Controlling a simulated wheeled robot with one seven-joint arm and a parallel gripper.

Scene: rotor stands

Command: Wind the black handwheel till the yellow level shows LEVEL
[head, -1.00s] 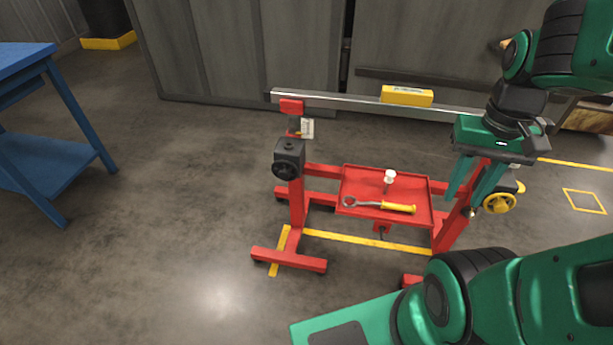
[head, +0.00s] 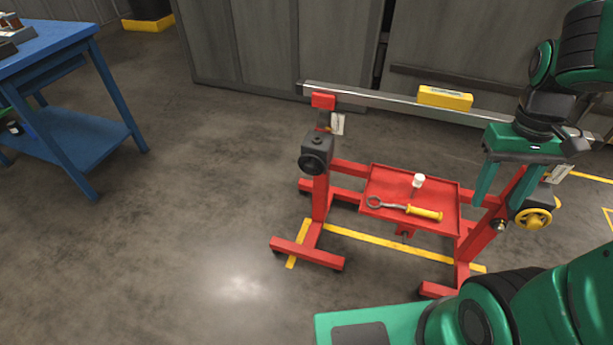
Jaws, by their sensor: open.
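The red stand (head: 320,205) carries a long silver bar (head: 375,99) across its top, and the bar looks slightly tilted, lower on the right. The yellow level (head: 445,97) sits on the bar; its reading is too small to make out. The black handwheel (head: 314,162) is on a dark block on the left post. A yellow handwheel (head: 533,219) is on the right post. My gripper (head: 513,203) is open and empty, pointing down in front of the right post, well to the right of the black handwheel.
A red tray (head: 385,180) between the posts holds a yellow-handled wrench (head: 412,210) and a white-topped item (head: 418,182). A white tag (head: 338,124) hangs by the left post. A blue table (head: 88,142) stands at left. Floor between table and stand is clear.

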